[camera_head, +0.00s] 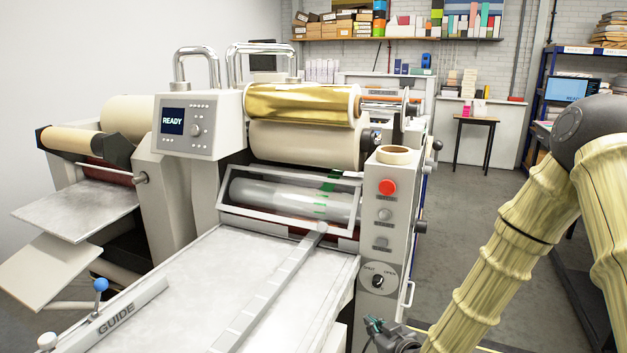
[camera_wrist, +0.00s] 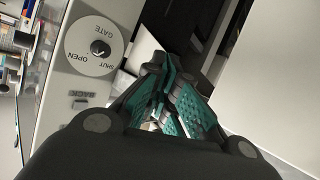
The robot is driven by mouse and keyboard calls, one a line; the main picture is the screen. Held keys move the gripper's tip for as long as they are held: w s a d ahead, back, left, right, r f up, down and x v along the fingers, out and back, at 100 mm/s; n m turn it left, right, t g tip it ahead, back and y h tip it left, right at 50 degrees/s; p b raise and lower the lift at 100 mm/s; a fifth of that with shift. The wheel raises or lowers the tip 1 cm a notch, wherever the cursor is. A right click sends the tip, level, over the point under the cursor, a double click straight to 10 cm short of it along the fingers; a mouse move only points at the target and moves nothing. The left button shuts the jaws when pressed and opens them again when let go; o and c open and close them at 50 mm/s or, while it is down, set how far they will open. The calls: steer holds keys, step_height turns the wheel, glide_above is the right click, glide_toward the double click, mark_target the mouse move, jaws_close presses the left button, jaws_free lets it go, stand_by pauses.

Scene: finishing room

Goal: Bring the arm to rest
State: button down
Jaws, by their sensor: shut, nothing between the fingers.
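My gripper (camera_wrist: 172,92) shows large in the wrist view, with dark links and green ribbed finger pads. Its fingers are together at the tips and hold nothing. My arm, in a cream ribbed cover, bends along the right side. The gate dial (camera_head: 377,281), marked SHUT and OPEN, is close above the gripper in the head view. The dial also shows at the upper left of the wrist view (camera_wrist: 94,46).
The foil machine's control column (camera_head: 388,235) has a red button (camera_head: 387,187) and a tape roll on top. The feed table (camera_head: 190,290) lies to the left. A blue rack (camera_head: 560,180) stands at right. Open floor (camera_head: 460,190) lies between machine and rack.

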steer(key=s+d+f+m+g+h, duration=0.15)
steer(key=s+f+g, duration=0.25)
steer(key=s+f, duration=0.75)
steer(key=s+d+f+m+g+h, duration=0.1)
steer(key=s+f, duration=0.4)
steer(key=s, duration=0.5)
steer(key=s+d+f+m+g+h, duration=0.1)
steer(key=s+d+f+m+g, duration=0.1)
steer(key=s, duration=0.8)
steer(key=s+d+f+m+g+h, duration=0.1)
steer(key=s+d+f+g, duration=0.1)
steer(key=s+f+g, duration=0.3)
steer(key=s+f, duration=0.4)
steer(key=s, duration=0.1)
steer(key=shift+s+d+g, duration=0.25)
steer(key=shift+d+g, duration=0.05)
steer(key=shift+d, duration=0.1)
steer(key=shift+f+m, duration=0.1)
steer(key=shift+m, duration=0.15)
